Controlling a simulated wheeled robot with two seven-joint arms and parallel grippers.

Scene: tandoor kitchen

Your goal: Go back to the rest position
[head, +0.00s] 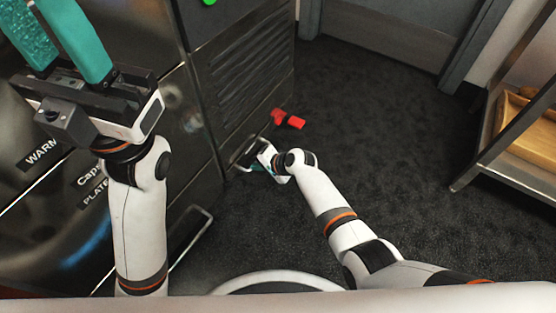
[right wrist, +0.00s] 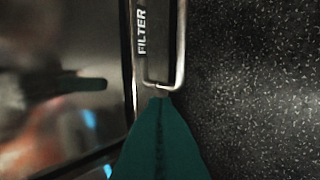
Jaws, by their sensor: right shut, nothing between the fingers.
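My left gripper (head: 40,18) is at the top left in the head view, in front of the dark steel cabinet. Its two teal fingers stand apart with nothing seen between them. The fingertips reach the picture's top edge. My right gripper (head: 257,167) is low, beside the cabinet front, small and partly hidden by its own wrist. In the right wrist view its teal fingers (right wrist: 159,104) are pressed together and empty. Their tips overlap the lower end of a metal bar handle (right wrist: 181,50); I cannot tell if they touch it.
The steel cabinet (head: 245,65) runs along the left, with a lower bar handle (head: 190,243). A FILTER label (right wrist: 142,32) is beside the handle. A red object (head: 288,119) lies by the cabinet base. A shelf (head: 490,140) with wooden trays (head: 524,128) stands right. Dark floor (head: 390,140) between is clear.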

